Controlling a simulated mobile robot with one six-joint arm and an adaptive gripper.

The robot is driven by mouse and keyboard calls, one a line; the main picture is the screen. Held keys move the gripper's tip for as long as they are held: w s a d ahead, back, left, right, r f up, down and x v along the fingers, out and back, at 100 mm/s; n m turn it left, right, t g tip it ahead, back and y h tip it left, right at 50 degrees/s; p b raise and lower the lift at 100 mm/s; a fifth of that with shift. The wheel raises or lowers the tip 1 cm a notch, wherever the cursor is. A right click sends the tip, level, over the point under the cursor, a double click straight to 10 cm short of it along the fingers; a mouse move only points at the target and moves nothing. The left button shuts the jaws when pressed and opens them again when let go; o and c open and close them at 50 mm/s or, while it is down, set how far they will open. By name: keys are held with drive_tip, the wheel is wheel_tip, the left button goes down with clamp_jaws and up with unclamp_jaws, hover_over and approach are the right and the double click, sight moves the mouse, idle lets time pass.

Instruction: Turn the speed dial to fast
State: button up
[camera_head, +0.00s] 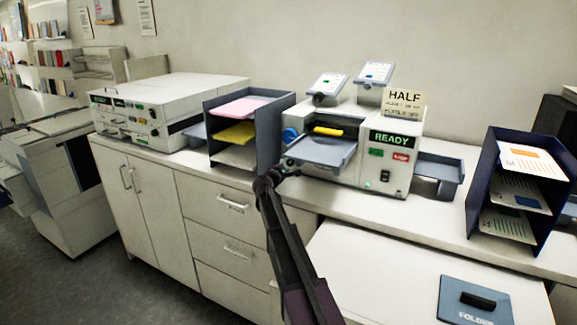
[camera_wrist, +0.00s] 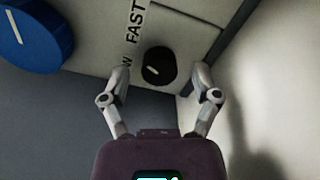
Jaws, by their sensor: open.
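The speed dial (camera_wrist: 159,66) is a small round black knob with a short white mark, on a pale panel in the wrist view. A label strip (camera_wrist: 133,38) beside it reads FAST, with a partly hidden word ending in W below. The white mark lies on the dial's left half, facing the strip; its exact setting is hard to tell. My gripper (camera_wrist: 161,73) is open, one finger on each side of the dial, with gaps visible. In the head view my gripper (camera_head: 288,173) is at the left front of the machine (camera_head: 372,169); the dial is hidden there.
A large blue knob (camera_wrist: 33,33) sits left of the dial; it also shows in the head view (camera_head: 290,136). The machine's grey feed tray (camera_head: 322,151) juts out above my gripper. A dark paper rack (camera_head: 268,140) stands close on the left. The counter front is clear.

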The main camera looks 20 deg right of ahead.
idle(0.3)
clamp_jaws()
drive_tip(key=shift+m, duration=2.3)
unclamp_jaws()
drive_tip(key=shift+d, duration=0.1)
